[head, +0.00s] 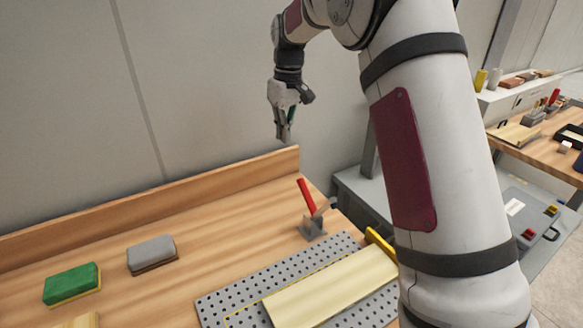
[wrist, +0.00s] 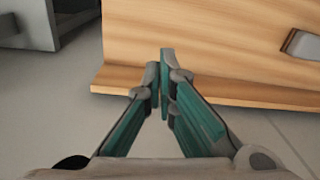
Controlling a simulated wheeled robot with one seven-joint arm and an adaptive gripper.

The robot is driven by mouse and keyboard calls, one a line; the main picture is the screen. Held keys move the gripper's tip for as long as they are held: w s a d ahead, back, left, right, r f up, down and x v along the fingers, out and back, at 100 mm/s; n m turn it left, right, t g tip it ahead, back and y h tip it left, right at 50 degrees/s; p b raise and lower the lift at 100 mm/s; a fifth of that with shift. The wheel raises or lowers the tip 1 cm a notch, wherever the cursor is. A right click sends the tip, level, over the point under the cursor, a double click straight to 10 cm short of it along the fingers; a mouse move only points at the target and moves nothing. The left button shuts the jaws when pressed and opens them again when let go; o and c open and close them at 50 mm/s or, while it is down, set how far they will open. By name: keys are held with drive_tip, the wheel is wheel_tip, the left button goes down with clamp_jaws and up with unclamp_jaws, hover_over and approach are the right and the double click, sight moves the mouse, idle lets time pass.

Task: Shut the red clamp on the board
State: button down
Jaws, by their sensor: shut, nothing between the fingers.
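The clamp has a red handle (head: 307,195) that stands up, tilted to the left, on a grey metal base (head: 313,228). It sits on the wooden bench beside the far corner of a grey perforated board (head: 240,294). A pale plank (head: 330,288) lies on the perforated board. My gripper (head: 284,138) hangs above the bench's back ledge, behind and above the clamp and apart from it. In the wrist view my gripper (wrist: 160,85) has its teal fingers together and holds nothing. The clamp's red handle is not visible in the wrist view.
A wooden ledge (head: 150,203) runs along the bench's back edge. A green block (head: 72,283) and a grey block (head: 152,252) lie on the left. A yellow piece (head: 381,245) stands at the plank's far end. The bench between the blocks and clamp is clear.

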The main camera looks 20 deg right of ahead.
drive_tip(key=shift+f, duration=0.1)
drive_tip(key=s+f+p, duration=0.3)
drive_tip(key=f+p, duration=0.1)
drive_tip(key=f, duration=0.4)
drive_tip(key=shift+s+d+f, duration=0.25)
drive_tip(key=shift+d, duration=0.15)
idle(0.5)
